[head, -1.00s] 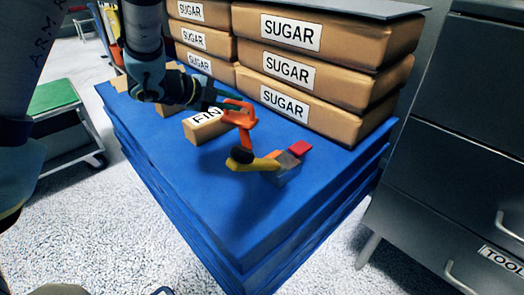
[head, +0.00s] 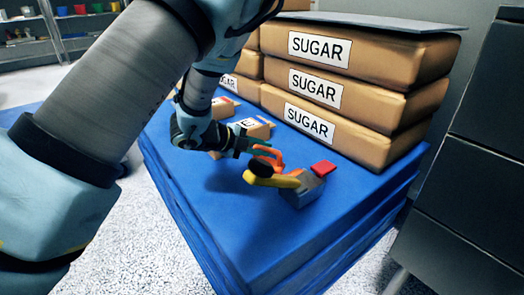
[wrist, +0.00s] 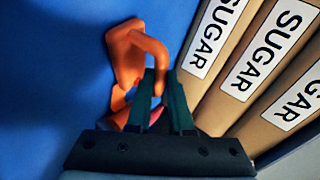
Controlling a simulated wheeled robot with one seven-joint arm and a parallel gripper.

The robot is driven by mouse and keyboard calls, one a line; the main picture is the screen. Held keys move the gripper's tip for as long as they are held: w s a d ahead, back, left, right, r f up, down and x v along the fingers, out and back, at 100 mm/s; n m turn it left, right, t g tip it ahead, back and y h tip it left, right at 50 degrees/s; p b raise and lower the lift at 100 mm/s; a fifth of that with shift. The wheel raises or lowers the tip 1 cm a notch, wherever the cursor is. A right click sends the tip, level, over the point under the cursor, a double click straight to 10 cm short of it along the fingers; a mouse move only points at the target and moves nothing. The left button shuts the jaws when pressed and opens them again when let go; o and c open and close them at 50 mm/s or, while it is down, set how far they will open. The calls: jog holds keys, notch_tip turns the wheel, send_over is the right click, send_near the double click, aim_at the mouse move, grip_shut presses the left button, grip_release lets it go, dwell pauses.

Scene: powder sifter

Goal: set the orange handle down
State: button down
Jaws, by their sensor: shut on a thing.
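The orange handle (head: 270,154) is a bent loop-like piece. My gripper (head: 250,147) is shut on it, low over the blue table top (head: 230,225). In the wrist view the handle (wrist: 128,60) shows at the dark green fingers (wrist: 165,100), with one bar between them and the rest sticking out to the left. In the head view the handle's lower part is partly hidden behind a yellow piece with a black knob (head: 262,168). I cannot tell whether the handle touches the table or the yellow piece.
The yellow piece (head: 285,182) joins a grey block (head: 306,190), with a red block (head: 323,168) beside it. Stacked sugar bags (head: 375,120) stand behind on the right. Small labelled bags (head: 258,128) lie behind my gripper. The table's front left is clear.

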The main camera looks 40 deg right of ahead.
jog(key=c, duration=0.8)
grip_release()
jog(key=shift+r, duration=0.1)
